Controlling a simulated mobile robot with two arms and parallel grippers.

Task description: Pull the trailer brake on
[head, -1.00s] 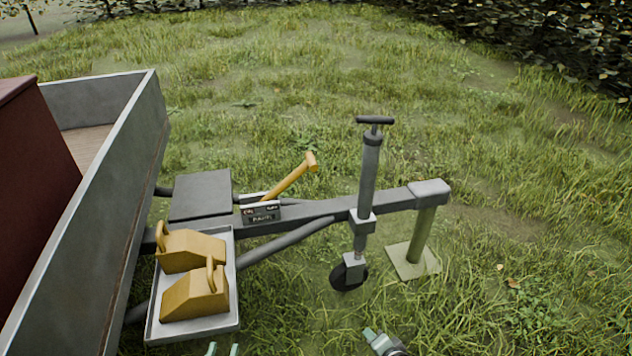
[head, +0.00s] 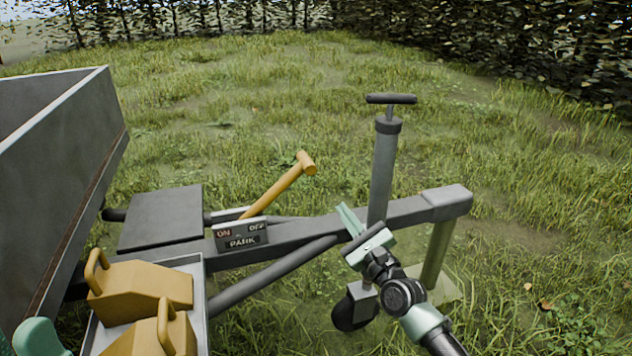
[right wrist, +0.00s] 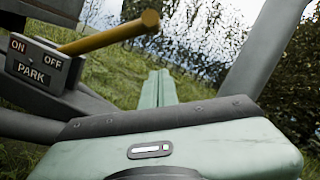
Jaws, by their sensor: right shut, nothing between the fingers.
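The trailer brake lever (head: 278,187) is a yellow bar with a short cross grip (head: 306,163) at its top. It leans up to the right, toward the OFF side, from behind a sign (head: 240,234) marked ON, OFF and PARK. The lever (right wrist: 105,36) and sign (right wrist: 38,66) also show at upper left in the right wrist view. My right gripper (head: 348,217) is shut and empty, to the right of and below the lever's grip, apart from it. Its fingers (right wrist: 158,88) are together in the wrist view. Only a green part of my left arm shows at the head view's lower left corner; its fingers are not visible.
The grey drawbar (head: 400,208) runs right to its end on a post. An upright jack (head: 383,165) with a T handle stands close behind my right gripper. Yellow wheel chocks (head: 135,290) lie in a tray left of it. Open grass lies behind the lever.

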